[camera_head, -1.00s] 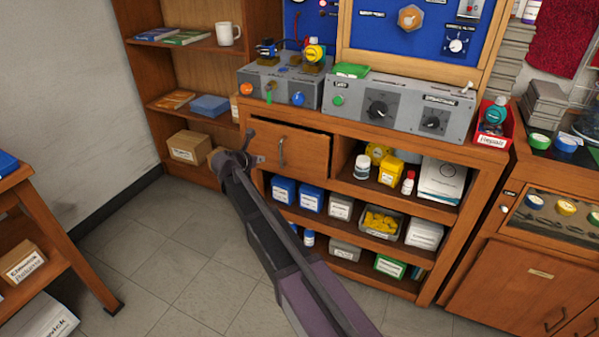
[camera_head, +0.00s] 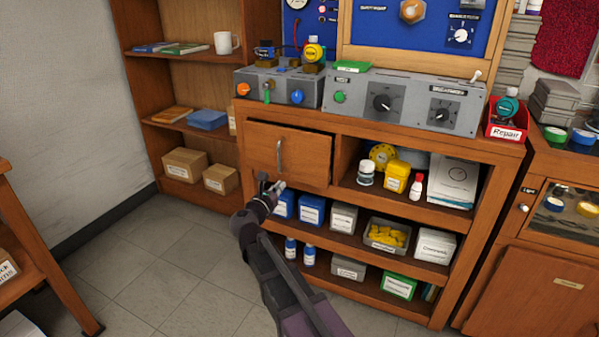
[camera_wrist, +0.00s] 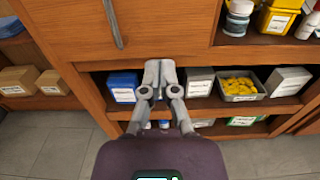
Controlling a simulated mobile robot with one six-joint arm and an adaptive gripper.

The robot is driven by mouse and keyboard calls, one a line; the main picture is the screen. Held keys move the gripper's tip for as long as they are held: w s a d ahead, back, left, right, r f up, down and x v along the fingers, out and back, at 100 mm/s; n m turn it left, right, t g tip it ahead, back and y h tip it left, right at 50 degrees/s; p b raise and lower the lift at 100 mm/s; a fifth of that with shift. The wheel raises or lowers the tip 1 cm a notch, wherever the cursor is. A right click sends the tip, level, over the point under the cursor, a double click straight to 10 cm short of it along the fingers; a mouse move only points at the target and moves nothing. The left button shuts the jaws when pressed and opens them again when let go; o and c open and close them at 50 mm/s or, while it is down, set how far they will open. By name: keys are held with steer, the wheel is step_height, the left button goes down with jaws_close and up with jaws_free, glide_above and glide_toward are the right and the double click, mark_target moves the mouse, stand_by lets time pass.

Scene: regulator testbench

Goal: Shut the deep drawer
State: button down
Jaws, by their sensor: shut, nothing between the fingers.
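The deep drawer (camera_head: 300,160) has a plain wooden front with an upright metal handle (camera_head: 280,157), at the upper left of the bench cabinet. Its front looks flush or nearly flush with the cabinet frame; I cannot tell whether a small gap remains. It also shows at the top left of the wrist view (camera_wrist: 75,35). My gripper (camera_head: 268,186) is shut and empty. It is below and in front of the drawer's lower edge and appears apart from it. In the wrist view my fingers (camera_wrist: 159,75) are together, in front of the shelf below the drawer.
Open shelves hold blue boxes (camera_head: 312,210), a grey bin with yellow parts (camera_head: 387,236) and bottles (camera_head: 291,248). Grey control boxes (camera_head: 405,102) stand on the bench top. A wooden shelf unit (camera_head: 196,70) is at the left. The floor (camera_head: 160,260) between is clear.

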mark_target(302, 162)
steer(key=shift+w, duration=0.1)
stand_by(0.3)
steer(key=x, duration=1.4)
stand_by(0.4)
